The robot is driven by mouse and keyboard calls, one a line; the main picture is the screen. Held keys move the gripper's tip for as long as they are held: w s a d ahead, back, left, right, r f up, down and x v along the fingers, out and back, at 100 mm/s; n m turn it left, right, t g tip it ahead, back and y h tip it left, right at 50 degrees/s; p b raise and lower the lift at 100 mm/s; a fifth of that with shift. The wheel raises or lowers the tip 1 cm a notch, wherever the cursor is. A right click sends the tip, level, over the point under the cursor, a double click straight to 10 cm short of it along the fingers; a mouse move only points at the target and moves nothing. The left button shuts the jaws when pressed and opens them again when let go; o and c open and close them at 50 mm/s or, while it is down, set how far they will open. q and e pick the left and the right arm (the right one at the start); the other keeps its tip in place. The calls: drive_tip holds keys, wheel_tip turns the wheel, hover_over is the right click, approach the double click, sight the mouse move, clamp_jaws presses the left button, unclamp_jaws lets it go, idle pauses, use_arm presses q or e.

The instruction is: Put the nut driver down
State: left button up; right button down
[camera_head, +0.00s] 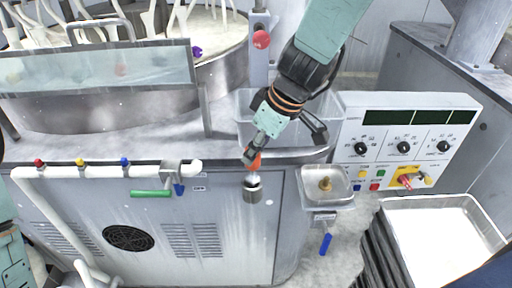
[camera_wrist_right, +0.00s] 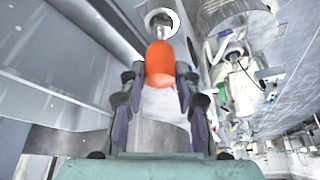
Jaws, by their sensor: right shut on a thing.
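The nut driver (camera_head: 256,161) has an orange handle and a grey metal end that points down in the head view. My right gripper (camera_head: 258,150) is shut on its handle. The nut driver hangs in front of the machine's grey front panel, just below the deck edge. In the right wrist view the orange handle of the nut driver (camera_wrist_right: 160,64) stands out beyond the two dark fingers of my right gripper (camera_wrist_right: 160,100), with the metal end farther away. My left gripper is not in view; only part of my left arm shows at the left edge.
A clear bin (camera_head: 244,126) stands on the deck behind my right gripper. A small tray (camera_head: 342,198) with a brass-coloured part sits to the right. The control panel (camera_head: 405,150) and stacked trays (camera_head: 388,230) are farther right. A white pipe (camera_head: 60,173) with a green handle runs left.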

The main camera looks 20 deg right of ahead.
drive_tip(key=c, duration=1.3)
unclamp_jaws()
drive_tip(key=shift+r, duration=0.1)
drive_tip(key=o, duration=0.3)
drive_tip(key=shift+a, duration=0.25)
drive_tip(key=shift+o, duration=0.2)
drive_tip(key=shift+d, duration=0.2)
drive_tip(key=shift+a+r+p, duration=0.1)
drive_tip(key=shift+r+p, duration=0.3)
drive_tip(key=shift+p, duration=0.2)
drive_tip(key=p+v, duration=0.4)
drive_tip(key=v, duration=0.8)
drive_tip(key=shift+r, duration=0.15)
drive_tip(key=shift+s, duration=0.1)
